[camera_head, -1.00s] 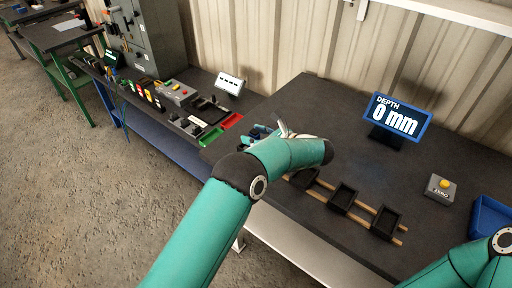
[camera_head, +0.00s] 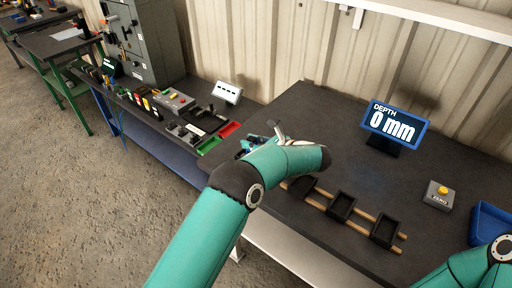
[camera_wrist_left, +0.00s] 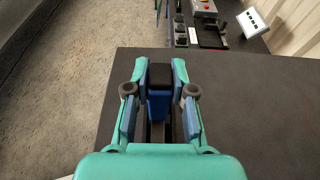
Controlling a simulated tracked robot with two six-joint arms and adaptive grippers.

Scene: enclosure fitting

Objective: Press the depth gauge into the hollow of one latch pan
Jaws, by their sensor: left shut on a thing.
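My left gripper (camera_head: 250,144) is over the far left part of the dark bench, partly hidden by my own wrist in the head view. In the left wrist view it is shut on a blue block with a black top, which looks like the depth gauge (camera_wrist_left: 159,92). Several black latch pans lie in a row on two wooden rails, to the right of the gripper: one in the middle (camera_head: 341,206), one at the right end (camera_head: 385,231), and one partly behind my arm (camera_head: 302,187). Their hollows look empty. My right gripper is out of view.
A blue-framed display (camera_head: 395,124) reads "DEPTH 0 mm" at the back. A grey box with a yellow button (camera_head: 439,195) and a blue bin (camera_head: 490,222) stand at the right. A side bench with red and green trays (camera_head: 210,140) is at the left.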

